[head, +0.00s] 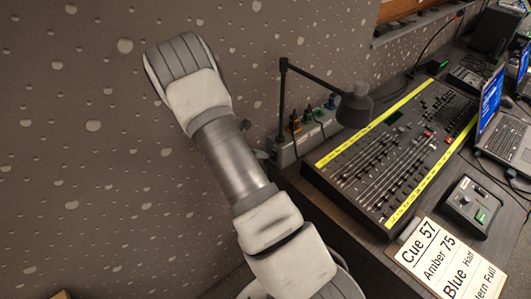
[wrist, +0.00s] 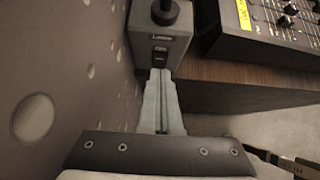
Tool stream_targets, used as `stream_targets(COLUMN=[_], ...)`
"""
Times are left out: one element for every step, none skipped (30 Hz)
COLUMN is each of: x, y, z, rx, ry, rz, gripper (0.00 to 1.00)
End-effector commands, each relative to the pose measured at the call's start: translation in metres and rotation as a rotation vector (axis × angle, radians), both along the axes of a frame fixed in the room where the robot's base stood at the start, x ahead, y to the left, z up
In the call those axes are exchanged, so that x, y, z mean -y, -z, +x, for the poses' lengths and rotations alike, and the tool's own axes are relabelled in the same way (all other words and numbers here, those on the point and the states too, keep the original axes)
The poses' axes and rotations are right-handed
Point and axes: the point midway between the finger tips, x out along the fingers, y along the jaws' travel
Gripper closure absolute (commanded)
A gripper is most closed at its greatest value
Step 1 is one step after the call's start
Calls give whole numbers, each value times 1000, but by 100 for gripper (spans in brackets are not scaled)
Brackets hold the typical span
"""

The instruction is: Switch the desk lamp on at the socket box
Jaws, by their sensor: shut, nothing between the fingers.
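The black desk lamp (head: 355,106) stands on a thin jointed arm at the desk's left end, its head over the mixing desk's edge. The grey socket box (head: 286,154) is below it with several plugs along it. In the wrist view the end of the socket box (wrist: 177,48) faces me, with a small label and a dark switch (wrist: 160,57). My gripper (wrist: 160,73) is shut and empty, its fingertips just below the switch in the picture. I cannot tell whether they touch it. In the head view my arm mostly hides the gripper.
The fader desk (head: 400,150) with yellow strips fills the desk's middle. A cue card (head: 448,262), a small control box (head: 472,206) and a laptop (head: 505,135) are at the right. A speckled wall (wrist: 60,90) runs close along my gripper's left.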

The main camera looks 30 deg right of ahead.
Motion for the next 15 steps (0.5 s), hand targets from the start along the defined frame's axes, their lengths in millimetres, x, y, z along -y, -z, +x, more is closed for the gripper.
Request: stream_targets(x=[-9, -13, -19, -23, -28, -33, -37, -42, -47, -50, -53, -57, -60, -62, -64], y=[-3, -4, -16, -22, -27, -35, -40, -45, -51, -56, -60, -65, -68, -71, -74], z=[1, 1, 1, 0, -1, -1, -2, -3, -4, -4, -5, -6, -6, -6, -7], rx=[0, 0, 6, 5, 4, 6, 4, 3, 3, 4, 3, 2, 3, 2, 1], ry=[-3, -1, 0, -1, 0, 0, 0, 0, -1, 0, 0, -1, 0, 1, 1], rz=[0, 0, 1, 1, 1, 1, 1, 0, 0, 2, 0, 0, 0, 0, -1], gripper=[100, 100, 100, 100, 100, 100, 100, 100, 100, 100, 100, 100, 100, 100, 100])
